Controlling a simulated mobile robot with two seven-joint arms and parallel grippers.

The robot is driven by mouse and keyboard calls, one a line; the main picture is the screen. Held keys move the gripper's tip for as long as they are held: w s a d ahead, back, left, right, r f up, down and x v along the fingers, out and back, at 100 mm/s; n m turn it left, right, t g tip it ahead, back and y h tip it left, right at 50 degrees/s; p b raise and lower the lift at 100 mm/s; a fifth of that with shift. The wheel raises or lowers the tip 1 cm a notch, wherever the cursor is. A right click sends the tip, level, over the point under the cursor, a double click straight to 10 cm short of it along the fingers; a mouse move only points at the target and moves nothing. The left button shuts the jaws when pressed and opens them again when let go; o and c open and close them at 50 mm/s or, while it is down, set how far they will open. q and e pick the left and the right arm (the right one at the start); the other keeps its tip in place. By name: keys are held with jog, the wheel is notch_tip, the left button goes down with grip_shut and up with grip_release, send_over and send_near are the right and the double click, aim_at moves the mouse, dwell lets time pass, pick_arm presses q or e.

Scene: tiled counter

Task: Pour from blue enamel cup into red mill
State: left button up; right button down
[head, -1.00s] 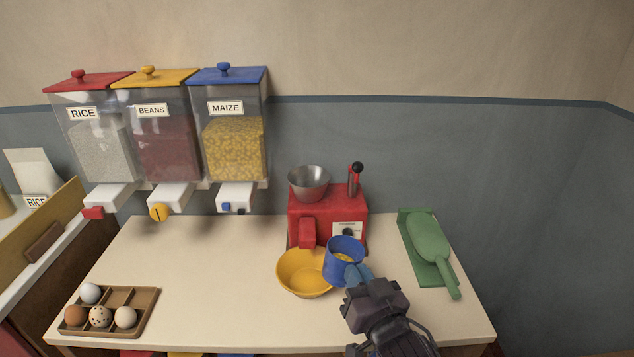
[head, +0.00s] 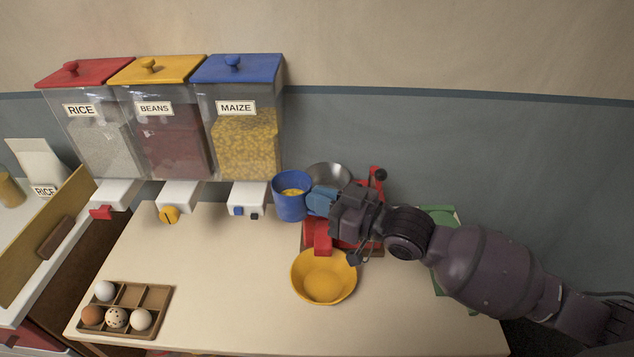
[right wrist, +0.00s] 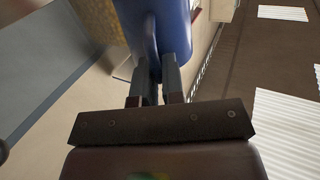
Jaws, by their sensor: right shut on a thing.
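The blue enamel cup (head: 291,201) is upright, with yellow maize visible inside. My right gripper (head: 328,203) is shut on the cup's handle side and holds it raised, left of the mill's metal hopper (head: 327,174). In the right wrist view the cup (right wrist: 158,28) shows between and beyond the gripper's fingers (right wrist: 155,80). The red mill (head: 320,236) stands on the counter, largely hidden behind my right gripper and arm; its crank knob shows at the upper right. A yellow bowl (head: 324,278) sits in front of the mill's spout. My left gripper is not in view.
Rice, beans and maize dispensers (head: 236,134) hang on the wall at left, the maize one close to the cup. An egg tray (head: 153,297) lies at front left. A green scoop (head: 440,214) is partly hidden behind my arm. The counter's middle is clear.

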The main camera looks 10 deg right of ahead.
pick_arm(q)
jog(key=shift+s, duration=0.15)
pick_arm(e)
jog(key=w+d+r+m, duration=0.5)
jog(key=m, duration=0.8)
jog(key=shift+w+d+r+m, duration=0.3)
jog(key=shift+d+r+m, duration=0.05)
jog(key=shift+r+m, duration=0.05)
dwell(0.3)
